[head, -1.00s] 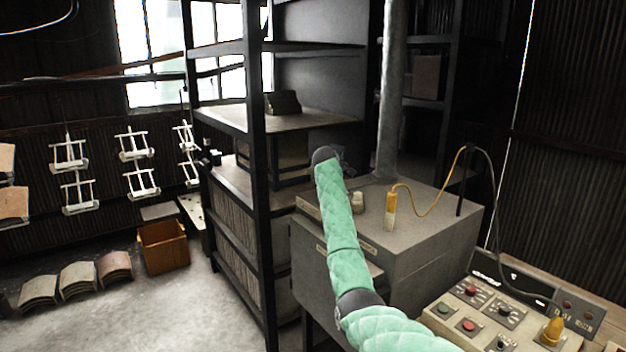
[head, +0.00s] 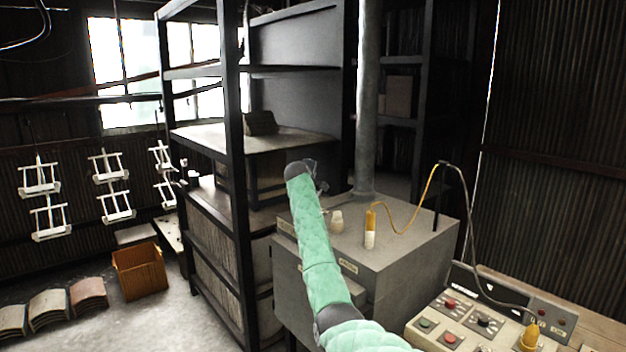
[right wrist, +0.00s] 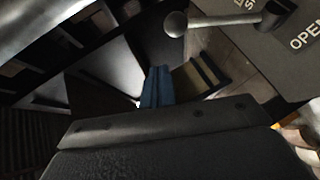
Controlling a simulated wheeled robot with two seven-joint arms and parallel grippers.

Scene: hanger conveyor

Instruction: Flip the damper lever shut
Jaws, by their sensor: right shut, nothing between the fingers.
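The damper lever (right wrist: 225,19) shows at the top of the right wrist view as a pale rod with a round knob at its left end and a dark pivot at its right. It lies across a grey plate (right wrist: 290,70) lettered OPEN; a second word is cut off. My right gripper (right wrist: 155,72) has its blue fingers together and empty, below and left of the knob, apart from it in the picture. In the head view my green-sleeved right arm reaches over the grey cabinet; its gripper is mostly hidden behind the wrist. The lever cannot be made out there. My left gripper is not in view.
The grey cabinet (head: 400,240) carries a vertical pipe (head: 368,100) and a yellow-and-white handle (head: 370,228) on a cable. A button panel (head: 455,325) stands at the lower right. A dark shelf rack (head: 232,130) stands close left of the arm. An orange bin (head: 140,272) is on the floor.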

